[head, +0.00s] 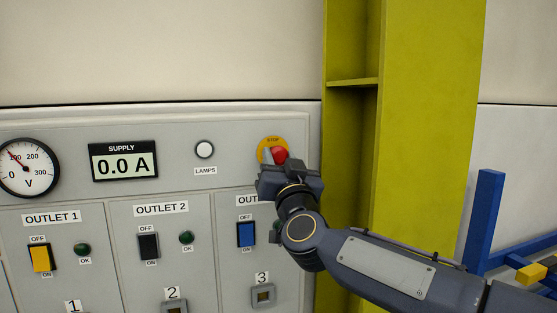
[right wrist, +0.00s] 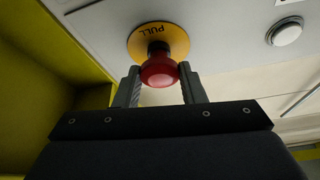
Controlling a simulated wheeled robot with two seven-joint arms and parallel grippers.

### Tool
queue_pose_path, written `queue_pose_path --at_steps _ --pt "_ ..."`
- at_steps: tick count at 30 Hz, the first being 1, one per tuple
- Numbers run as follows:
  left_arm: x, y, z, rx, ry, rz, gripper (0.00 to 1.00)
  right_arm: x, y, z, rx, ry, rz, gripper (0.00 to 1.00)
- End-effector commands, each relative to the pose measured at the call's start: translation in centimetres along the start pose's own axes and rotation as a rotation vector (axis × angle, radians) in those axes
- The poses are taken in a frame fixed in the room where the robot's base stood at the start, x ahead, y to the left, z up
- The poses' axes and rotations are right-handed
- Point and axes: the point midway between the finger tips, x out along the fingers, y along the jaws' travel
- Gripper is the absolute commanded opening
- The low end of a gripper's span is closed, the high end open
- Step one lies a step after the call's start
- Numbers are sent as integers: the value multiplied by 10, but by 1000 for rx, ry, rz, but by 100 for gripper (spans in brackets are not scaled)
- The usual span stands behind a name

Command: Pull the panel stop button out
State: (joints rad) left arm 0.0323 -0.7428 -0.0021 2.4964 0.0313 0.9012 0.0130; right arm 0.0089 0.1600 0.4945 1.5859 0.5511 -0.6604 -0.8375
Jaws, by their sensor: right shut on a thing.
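The red stop button (head: 280,154) sits on a round yellow plate (head: 265,146) at the upper right of the grey panel (head: 232,132). In the right wrist view the red mushroom head (right wrist: 159,72) stands out from the yellow plate (right wrist: 172,38) on a dark stem, and the plate reads PULL. My right gripper (head: 274,160) is at the button, its fingers on either side of the red head; in the right wrist view the fingers (right wrist: 159,88) close on its sides. My left gripper is not in view.
A yellow-green steel column (head: 425,120) stands just right of the panel, close to my right arm. A white lamps button (head: 204,149), a supply display (head: 123,161) and several outlet switches are on the panel. A blue frame (head: 485,220) stands at far right.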

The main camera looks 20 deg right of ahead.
Motion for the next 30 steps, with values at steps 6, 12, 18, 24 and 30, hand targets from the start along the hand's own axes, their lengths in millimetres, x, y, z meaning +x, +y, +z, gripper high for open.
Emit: queue_pose_path --at_steps 6,12,18,24,30 --pt "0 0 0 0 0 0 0 0 0 1 -1 -2 -1 56" --pt "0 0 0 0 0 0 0 0 0 1 -1 -1 -1 59" --pt "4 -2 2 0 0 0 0 -9 0 1 -2 1 -2 59" --pt "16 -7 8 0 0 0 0 -43 0 3 -3 1 -3 59" --pt "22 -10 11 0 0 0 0 -71 0 1 -2 1 -2 59"
